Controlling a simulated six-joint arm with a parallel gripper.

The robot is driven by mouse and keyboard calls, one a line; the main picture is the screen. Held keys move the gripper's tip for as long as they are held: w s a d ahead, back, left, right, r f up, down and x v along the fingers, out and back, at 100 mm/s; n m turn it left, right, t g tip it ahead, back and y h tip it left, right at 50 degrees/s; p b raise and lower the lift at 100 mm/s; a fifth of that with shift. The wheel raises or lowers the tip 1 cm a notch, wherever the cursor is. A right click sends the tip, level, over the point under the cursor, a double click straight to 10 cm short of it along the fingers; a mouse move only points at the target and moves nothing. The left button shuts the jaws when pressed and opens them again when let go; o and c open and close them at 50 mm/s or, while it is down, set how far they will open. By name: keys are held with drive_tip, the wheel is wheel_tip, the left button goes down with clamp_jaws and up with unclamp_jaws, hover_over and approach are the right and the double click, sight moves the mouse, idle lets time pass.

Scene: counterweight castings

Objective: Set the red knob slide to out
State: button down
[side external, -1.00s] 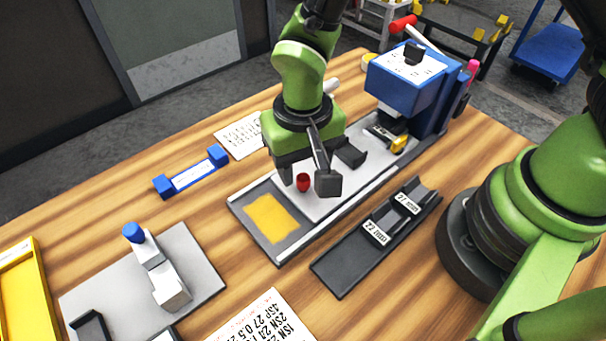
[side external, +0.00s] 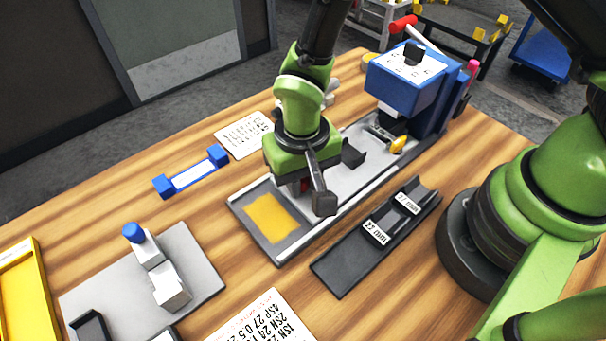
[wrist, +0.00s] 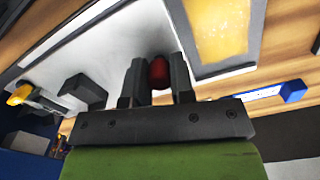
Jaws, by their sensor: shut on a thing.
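The red knob (wrist: 159,72) stands on the light grey slide plate and sits between the two fingers of my gripper (wrist: 159,82) in the wrist view. My gripper is shut on it, a finger on each side. In the side external view my gripper (side external: 305,188) is low over the plate, and only a sliver of the knob (side external: 304,184) shows behind it. The slide plate (side external: 345,168) lies in a long tray beside a yellow patch (side external: 271,216). The yellow patch also shows in the wrist view (wrist: 215,28).
A blue machine (side external: 408,80) with a red-ended lever stands at the tray's far end. A black rack (side external: 350,262) with size labels lies to the right. A blue-ended bar (side external: 192,172), a grey plate (side external: 205,278) with a blue-knobbed fixture and a yellow tray (side external: 35,300) lie to the left.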

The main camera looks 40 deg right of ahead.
drive_tip(key=a, duration=0.8)
drive_tip(key=c, duration=1)
unclamp_jaws()
drive_tip(key=shift+d, duration=0.1)
wheel_tip(320, 180, up, 10)
